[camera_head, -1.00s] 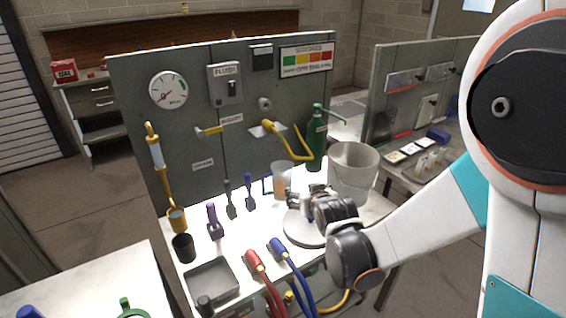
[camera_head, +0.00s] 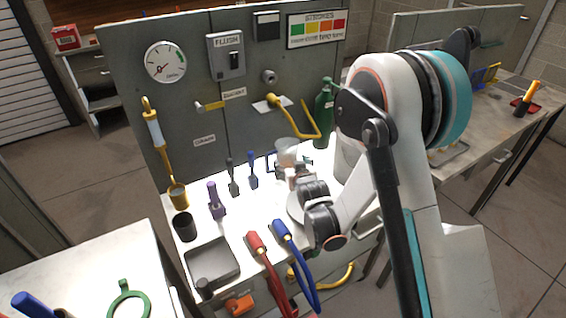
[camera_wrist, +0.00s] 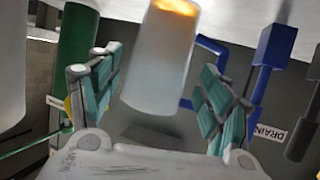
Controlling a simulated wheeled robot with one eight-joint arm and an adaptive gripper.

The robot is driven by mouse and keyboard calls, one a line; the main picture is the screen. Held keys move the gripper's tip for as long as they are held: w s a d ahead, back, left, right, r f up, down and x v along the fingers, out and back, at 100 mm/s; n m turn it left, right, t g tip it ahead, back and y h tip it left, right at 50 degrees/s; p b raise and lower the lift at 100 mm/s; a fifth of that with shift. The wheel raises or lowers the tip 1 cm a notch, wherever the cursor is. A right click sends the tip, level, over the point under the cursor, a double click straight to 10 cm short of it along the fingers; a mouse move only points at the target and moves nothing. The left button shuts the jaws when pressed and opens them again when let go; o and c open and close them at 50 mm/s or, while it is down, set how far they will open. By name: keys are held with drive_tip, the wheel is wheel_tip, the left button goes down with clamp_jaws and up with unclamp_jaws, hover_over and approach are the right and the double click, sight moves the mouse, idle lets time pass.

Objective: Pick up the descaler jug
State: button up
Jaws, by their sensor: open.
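The descaler jug is a pale translucent vessel (camera_wrist: 158,60) with an orange patch and a blue handle (camera_wrist: 212,48). In the wrist view it is between my two teal-padded fingers, with a visible gap on each side. My gripper (camera_wrist: 160,80) is open. In the head view the jug (camera_head: 286,151) stands at the back of the bench, and my gripper (camera_head: 297,169) is close in front of it, hiding its lower part.
A green pump bottle (camera_head: 323,115) stands right of the jug. Blue (camera_head: 252,170) and dark (camera_head: 232,178) tools are to its left. Red (camera_head: 256,244) and blue (camera_head: 281,231) hoses cross the bench front. A grey tray (camera_head: 211,263) lies front left. My arm hides much of the right side.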

sight(289, 164)
drive_tip(key=b+x, duration=0.2)
drive_tip(key=x, duration=0.4)
drive_tip(key=shift+a+f+b, duration=0.2)
drive_tip(key=shift+b, duration=0.1)
drive_tip(key=shift+w+a, duration=0.1)
drive_tip(key=shift+w, duration=0.25)
drive_tip(key=c, duration=1.1)
